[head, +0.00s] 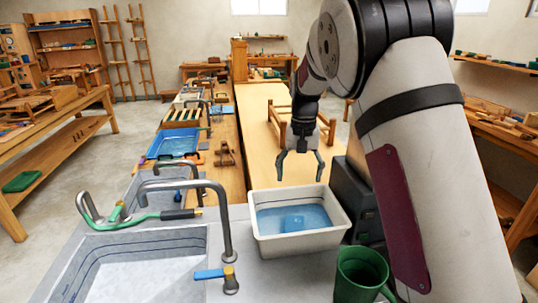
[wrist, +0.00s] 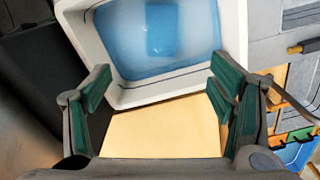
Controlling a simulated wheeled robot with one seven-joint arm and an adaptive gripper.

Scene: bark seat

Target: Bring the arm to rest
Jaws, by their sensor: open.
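My gripper (head: 299,167) hangs from my arm with its fingers pointing down. Its two fingers are spread apart with nothing between them. In the head view it is above and a little behind a white tub (head: 340,222) holding blue water with a blue block (head: 293,223) in it. In the wrist view my gripper (wrist: 158,95) shows its green finger pads wide apart, with the tub (wrist: 69,25) beyond them at the top. A bare tan wooden surface (wrist: 160,133) shows between the fingers.
A grey sink (head: 150,262) with a curved tap (head: 222,215) is at the left front. A green mug (head: 360,275) stands right of the tub, near my arm. A blue tray (head: 175,144) lies farther back on the bench. A wooden frame (head: 283,122) stands behind my gripper.

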